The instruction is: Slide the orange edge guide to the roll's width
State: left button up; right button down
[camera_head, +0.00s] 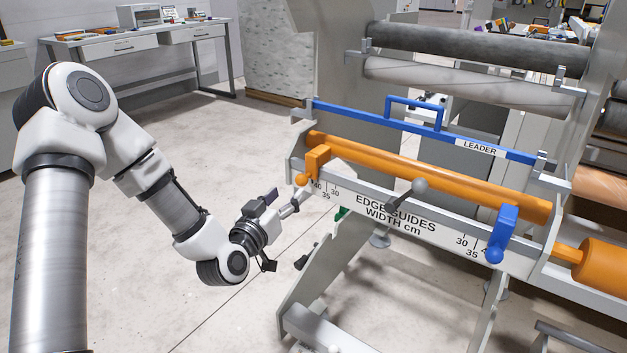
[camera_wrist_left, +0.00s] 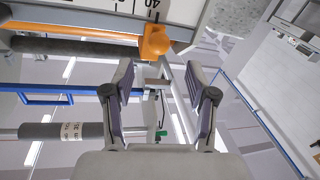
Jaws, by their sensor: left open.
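The orange edge guide (camera_head: 316,160) is a block with a round knob, at the left end of a white scale plate (camera_head: 420,222) marked "EDGE GUIDES WIDTH cm". It sits by the left 40 mark. In the left wrist view the orange guide (camera_wrist_left: 155,42) lies just beyond my fingertips, with a gap. My left gripper (camera_head: 292,206) is open and empty, below and left of the guide; its spread fingers (camera_wrist_left: 160,80) also show in the wrist view. A blue edge guide (camera_head: 503,230) is at the plate's right end. Which roll is meant is unclear. My right gripper is not in view.
An orange tube (camera_head: 430,178) runs behind the plate. A blue leader bar (camera_head: 400,127) with a handle is above it. A grey lever knob (camera_head: 420,186) stands at mid-plate. Grey rollers (camera_head: 470,87) are higher up. Open floor (camera_head: 150,300) lies left.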

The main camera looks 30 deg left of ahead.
aim_at(298, 183)
pick_arm(q)
jog(key=w, duration=0.2)
jog(key=w+b, duration=0.1)
jog(key=w, duration=0.5)
jog(key=shift+a+b, duration=0.3)
jog(key=shift+a, duration=0.1)
grip_shut()
